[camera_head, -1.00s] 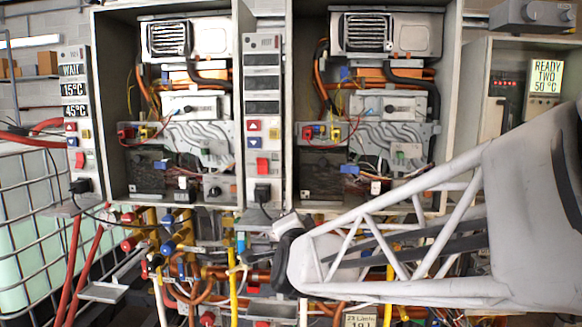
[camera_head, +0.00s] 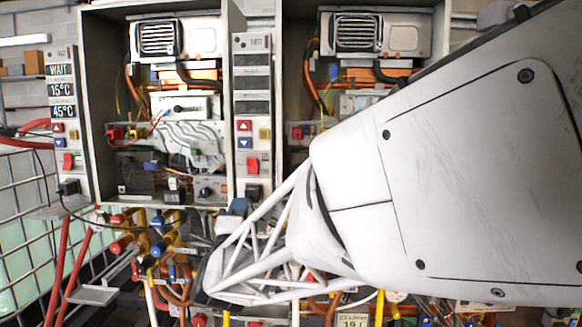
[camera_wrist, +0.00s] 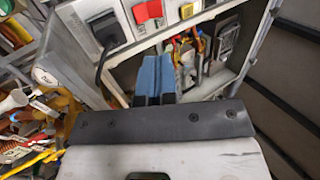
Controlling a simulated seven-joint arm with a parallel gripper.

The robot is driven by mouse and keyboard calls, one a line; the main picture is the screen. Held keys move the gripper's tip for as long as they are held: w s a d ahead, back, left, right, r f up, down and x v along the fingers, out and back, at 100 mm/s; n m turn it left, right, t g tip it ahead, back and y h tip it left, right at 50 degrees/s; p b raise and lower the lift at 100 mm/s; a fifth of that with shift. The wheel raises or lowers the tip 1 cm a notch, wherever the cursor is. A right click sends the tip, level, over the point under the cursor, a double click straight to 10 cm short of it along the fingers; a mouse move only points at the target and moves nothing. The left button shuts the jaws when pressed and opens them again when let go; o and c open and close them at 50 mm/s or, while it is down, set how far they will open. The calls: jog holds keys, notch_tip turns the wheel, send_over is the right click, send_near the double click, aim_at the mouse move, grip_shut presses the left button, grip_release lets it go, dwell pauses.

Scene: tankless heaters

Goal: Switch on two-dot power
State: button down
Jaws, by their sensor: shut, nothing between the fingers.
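The middle control panel (camera_head: 252,110) has blank dark displays, red and blue arrow buttons, a yellow button and a red rocker switch (camera_head: 252,166). I cannot make out dot marks on either panel. The left panel (camera_head: 62,130) reads WAIT, 15 °C and 45 °C and has its own red switch (camera_head: 68,161). My gripper (camera_wrist: 155,72), with blue fingers, is shut and empty, below and apart from the red switch in the wrist view. In the head view its bluish tip (camera_head: 238,206) is just below the middle panel.
A black plug (camera_head: 253,191) sits at the middle panel's bottom. Open heater cabinets (camera_head: 87,110) flank that panel. Pipes and coloured valves (camera_head: 165,235) crowd the space below. My arm covers most of the right side. A wire cage (camera_head: 25,225) stands at left.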

aim_at(251, 159)
jog(key=shift+w, duration=0.1)
dwell(0.3)
jog(key=shift+x, duration=6.95)
jog(key=shift+r+g, duration=0.35)
jog(key=shift+g, duration=0.45)
jog(key=shift+w+r+g, duration=0.1)
jog(key=shift+r+g, duration=0.05)
jog(key=shift+g, duration=0.45)
jog(key=shift+w+r+g, duration=0.1)
jog(key=shift+r+g, duration=0.1)
jog(key=shift+g, duration=0.4)
jog(key=shift+s, duration=0.2)
jog(key=s, duration=1.3)
jog(key=shift+s, duration=0.3)
jog(key=shift+d, duration=0.15)
